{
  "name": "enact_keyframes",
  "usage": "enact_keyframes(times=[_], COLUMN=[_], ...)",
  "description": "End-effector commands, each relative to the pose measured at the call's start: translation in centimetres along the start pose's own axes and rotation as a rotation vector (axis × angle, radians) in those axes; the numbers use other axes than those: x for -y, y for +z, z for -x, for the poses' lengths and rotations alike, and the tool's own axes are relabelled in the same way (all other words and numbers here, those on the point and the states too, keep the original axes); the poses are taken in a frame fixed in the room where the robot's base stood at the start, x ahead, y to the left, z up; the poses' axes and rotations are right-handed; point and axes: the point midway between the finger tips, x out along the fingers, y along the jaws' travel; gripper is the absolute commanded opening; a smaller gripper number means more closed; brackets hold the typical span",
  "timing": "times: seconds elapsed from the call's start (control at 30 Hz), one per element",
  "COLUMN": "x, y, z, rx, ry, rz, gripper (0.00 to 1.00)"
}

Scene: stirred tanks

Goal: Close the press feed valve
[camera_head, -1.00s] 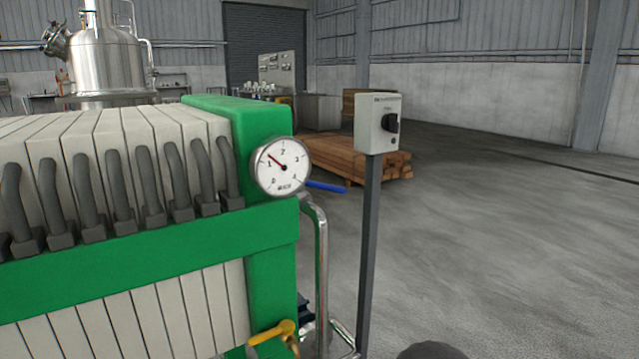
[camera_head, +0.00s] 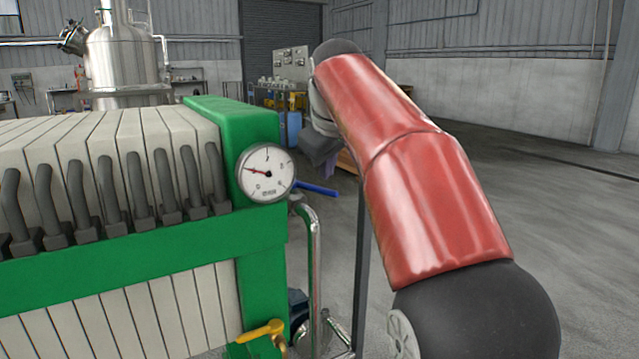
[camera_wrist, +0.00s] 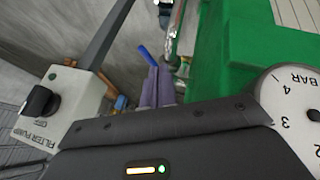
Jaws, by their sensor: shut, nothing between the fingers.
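The green-framed filter press (camera_head: 255,235) stands at left in the head view. A valve with a blue lever (camera_head: 316,188) sits beside its pressure gauge (camera_head: 266,173), on the steel pipe. The blue lever also shows in the wrist view (camera_wrist: 147,55). A yellow-handled valve (camera_head: 262,332) sits lower on the press end. No label tells which is the feed valve. My gripper (camera_wrist: 158,74) has its purple fingers together and empty, their tips close to the blue lever in the wrist view; contact cannot be told. In the head view my arm hides most of the gripper.
A FILTER PUMP switch box (camera_wrist: 58,110) with a black knob is at left in the wrist view; its post (camera_head: 361,270) is partly behind my arm. The steel pipe (camera_head: 314,265) runs down beside the press. Open concrete floor lies at right.

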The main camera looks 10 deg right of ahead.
Motion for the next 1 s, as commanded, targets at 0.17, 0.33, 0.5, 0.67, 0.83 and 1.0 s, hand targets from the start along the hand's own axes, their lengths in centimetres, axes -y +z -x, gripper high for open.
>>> enact_keyframes(times=[0.17,0.33,0.5,0.67,0.83,1.0], x=[-0.6,-0.7,-0.7,-0.8,-0.9,-1.0], y=[-2.7,-3.1,-3.0,-3.0,-3.0,-3.1], z=[-0.3,-1.1,-3.8,-6.8,-9.1,-10.3], rx=[0.001,0.003,0.005,0.003,0.003,0.001], ry=[0.021,0.026,0.024,0.025,0.026,0.026], rz=[0.067,0.083,0.082,0.081,0.08,0.08], gripper=[0.0,0.0,0.0,0.0,0.0,0.0])
